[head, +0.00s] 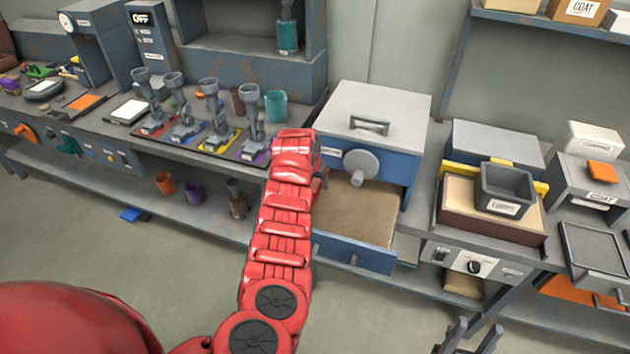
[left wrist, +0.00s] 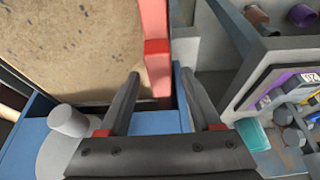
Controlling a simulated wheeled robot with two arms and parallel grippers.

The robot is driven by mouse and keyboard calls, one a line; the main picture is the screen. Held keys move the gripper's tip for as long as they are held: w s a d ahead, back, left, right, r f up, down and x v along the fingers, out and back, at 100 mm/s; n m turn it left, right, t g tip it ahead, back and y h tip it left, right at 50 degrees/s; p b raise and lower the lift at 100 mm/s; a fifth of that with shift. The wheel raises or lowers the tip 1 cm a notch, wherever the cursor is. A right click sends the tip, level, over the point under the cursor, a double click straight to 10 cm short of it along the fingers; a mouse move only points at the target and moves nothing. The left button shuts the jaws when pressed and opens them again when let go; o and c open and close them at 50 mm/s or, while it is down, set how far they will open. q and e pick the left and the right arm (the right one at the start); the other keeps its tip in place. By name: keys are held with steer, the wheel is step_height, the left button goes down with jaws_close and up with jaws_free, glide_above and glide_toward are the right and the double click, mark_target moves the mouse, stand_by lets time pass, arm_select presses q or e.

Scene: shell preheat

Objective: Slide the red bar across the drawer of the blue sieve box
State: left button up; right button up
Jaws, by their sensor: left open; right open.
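The blue sieve box (head: 383,165) has a grey lid and a round grey knob; its drawer (head: 355,254) is pulled out and filled with a tan, sand-like layer. My left gripper (head: 322,178) is mostly hidden behind my red arm, at the drawer's left side by the box front. In the left wrist view, my left gripper (left wrist: 160,76) is open, with one finger on each side of the red bar (left wrist: 157,65). The bar runs along the drawer's side edge; my arm hides it in the head view. My right gripper (head: 470,338) is open and empty at the bottom edge.
A rack of several grey holders (head: 210,110) on coloured bases stands left of the box. On the right, a brown tray (head: 480,222) carries a grey bin (head: 505,187). Open floor lies in front of the benches.

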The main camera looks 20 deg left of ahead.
arm_select(q)
jaws_close()
stand_by(0.3)
stand_by(1.1)
